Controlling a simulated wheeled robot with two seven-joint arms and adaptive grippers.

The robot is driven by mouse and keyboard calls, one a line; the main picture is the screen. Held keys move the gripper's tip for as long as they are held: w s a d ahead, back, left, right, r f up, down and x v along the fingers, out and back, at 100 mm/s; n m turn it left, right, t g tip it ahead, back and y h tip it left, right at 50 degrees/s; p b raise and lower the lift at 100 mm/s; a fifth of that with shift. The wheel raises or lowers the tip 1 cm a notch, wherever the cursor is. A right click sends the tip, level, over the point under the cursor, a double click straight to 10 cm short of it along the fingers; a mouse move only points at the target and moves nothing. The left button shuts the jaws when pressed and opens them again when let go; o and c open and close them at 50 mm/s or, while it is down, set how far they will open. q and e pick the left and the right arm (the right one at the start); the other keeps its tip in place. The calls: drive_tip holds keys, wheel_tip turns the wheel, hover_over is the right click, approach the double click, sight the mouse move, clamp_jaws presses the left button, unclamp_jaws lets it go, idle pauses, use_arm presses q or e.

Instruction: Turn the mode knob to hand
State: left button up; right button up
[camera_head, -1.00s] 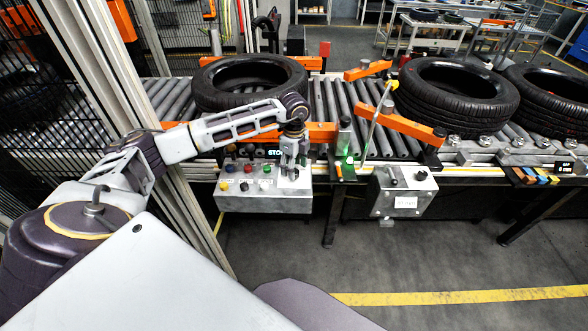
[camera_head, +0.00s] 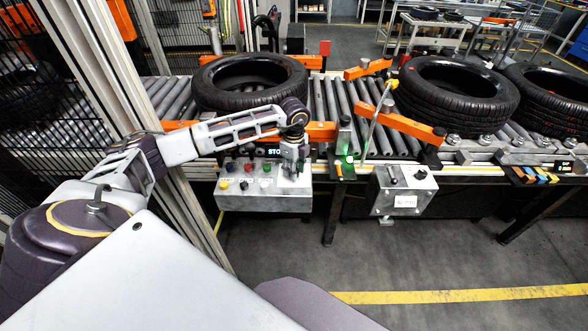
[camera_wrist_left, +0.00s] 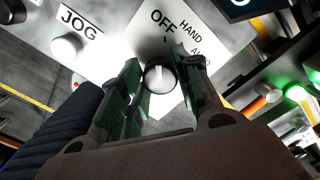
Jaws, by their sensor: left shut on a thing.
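The mode knob (camera_wrist_left: 160,77) is round and dark with a pale mark on top. In the left wrist view it sits on a white label plate (camera_wrist_left: 200,50) reading OFF, HAND and AUTO. My left gripper (camera_wrist_left: 161,80) is shut on it, with a green-padded finger on either side. Where the knob's mark points is hard to tell. In the head view my left gripper (camera_head: 292,168) points down over the right end of the grey control box (camera_head: 263,201) and hides the knob. My right gripper is not in view.
Several coloured buttons (camera_head: 248,168) sit left of my gripper on the box. A white JOG button (camera_wrist_left: 66,46) is close by. Behind are a roller conveyor (camera_head: 330,115), a tyre (camera_head: 215,99) and an orange bar (camera_head: 322,132). A second box (camera_head: 403,187) hangs to the right.

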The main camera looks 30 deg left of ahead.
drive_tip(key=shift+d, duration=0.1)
use_arm(q)
drive_tip(key=shift+m, duration=0.4)
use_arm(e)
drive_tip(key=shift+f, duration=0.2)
use_arm(q)
drive_tip(key=shift+m+b, duration=0.55)
drive_tip(key=shift+m, duration=0.15)
drive_tip(key=m+b, duration=0.1)
drive_tip(key=m, duration=0.2)
drive_tip(key=shift+m+b, duration=0.55)
drive_tip(key=shift+m, duration=0.45)
drive_tip(key=shift+m+b, duration=0.35)
drive_tip(key=shift+m, duration=0.35)
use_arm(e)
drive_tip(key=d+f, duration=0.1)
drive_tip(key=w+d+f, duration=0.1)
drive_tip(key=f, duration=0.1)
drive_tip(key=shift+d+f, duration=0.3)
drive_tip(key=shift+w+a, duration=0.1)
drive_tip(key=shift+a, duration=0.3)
